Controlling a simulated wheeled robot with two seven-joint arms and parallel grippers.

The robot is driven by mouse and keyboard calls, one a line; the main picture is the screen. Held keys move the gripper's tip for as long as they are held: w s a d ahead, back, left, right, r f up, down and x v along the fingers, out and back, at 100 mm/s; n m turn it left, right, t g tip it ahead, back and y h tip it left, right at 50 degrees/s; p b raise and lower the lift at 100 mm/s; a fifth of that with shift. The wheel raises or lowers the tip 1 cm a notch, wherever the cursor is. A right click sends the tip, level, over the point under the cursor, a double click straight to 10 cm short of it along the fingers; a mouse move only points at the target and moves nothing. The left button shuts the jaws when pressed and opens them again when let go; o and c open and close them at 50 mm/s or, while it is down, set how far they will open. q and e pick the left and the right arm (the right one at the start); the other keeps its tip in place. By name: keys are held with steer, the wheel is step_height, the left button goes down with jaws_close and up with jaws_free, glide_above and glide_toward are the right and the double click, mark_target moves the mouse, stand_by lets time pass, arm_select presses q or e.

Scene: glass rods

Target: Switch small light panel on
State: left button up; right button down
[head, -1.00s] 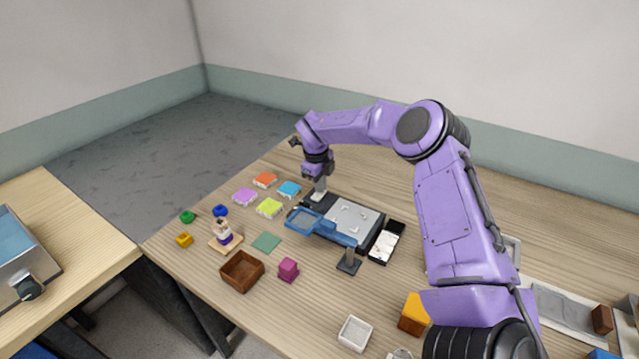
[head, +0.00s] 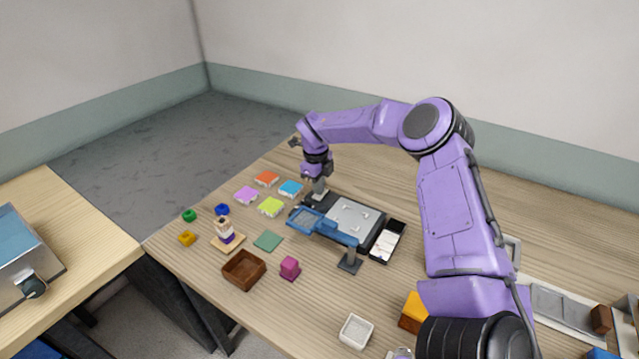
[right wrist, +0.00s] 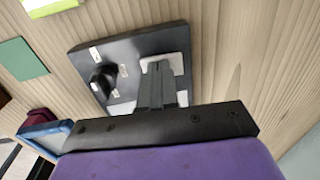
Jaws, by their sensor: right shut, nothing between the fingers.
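The small light panel (head: 357,214) is a dark, flat box with a pale grey top plate, lying on the table in the head view. In the right wrist view the dark box (right wrist: 85,55) shows a black knob (right wrist: 103,80) with small white labels around it. My right gripper (head: 318,193) is shut and empty, pointing down at the panel's far left end. In the right wrist view its closed fingers (right wrist: 160,80) are beside the knob, over a pale plate; I cannot tell whether they touch it. My left gripper is not in view.
A blue-framed magnifier (head: 318,224) on a stand reaches over the panel's near side. A phone-like slab (head: 388,241) lies to the right. Coloured tiles (head: 270,207), a brown box (head: 244,270) and a magenta cube (head: 290,268) lie to the left and in front.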

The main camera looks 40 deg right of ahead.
steer(key=r+p, duration=0.2)
steer(key=r, duration=0.1)
steer(key=r+p, duration=0.2)
steer(key=shift+a+r, duration=0.15)
steer(key=shift+a, duration=0.15)
steer(key=shift+a+r+b, duration=0.15)
steer(key=shift+r+b, duration=0.25)
steer(key=shift+b, duration=0.65)
step_height(320, 180, up, 7)
steer(key=b, duration=0.1)
glide_above(316, 196)
steer(key=a, duration=0.1)
steer(key=shift+s+r, duration=0.3)
steer(key=shift+r, duration=0.1)
steer(key=shift+h, duration=0.3)
steer(key=d+f+b, duration=0.1)
steer(key=f+b, duration=0.1)
steer(key=f, duration=0.2)
steer(key=d+f+b, duration=0.1)
steer(key=f, duration=0.4)
steer(key=d+f+b, duration=0.1)
steer(key=f+b, duration=0.1)
steer(key=f, duration=0.3)
steer(key=shift+w+d+b, duration=0.2)
steer(key=shift+w+b, duration=0.05)
steer(key=shift+b, duration=0.05)
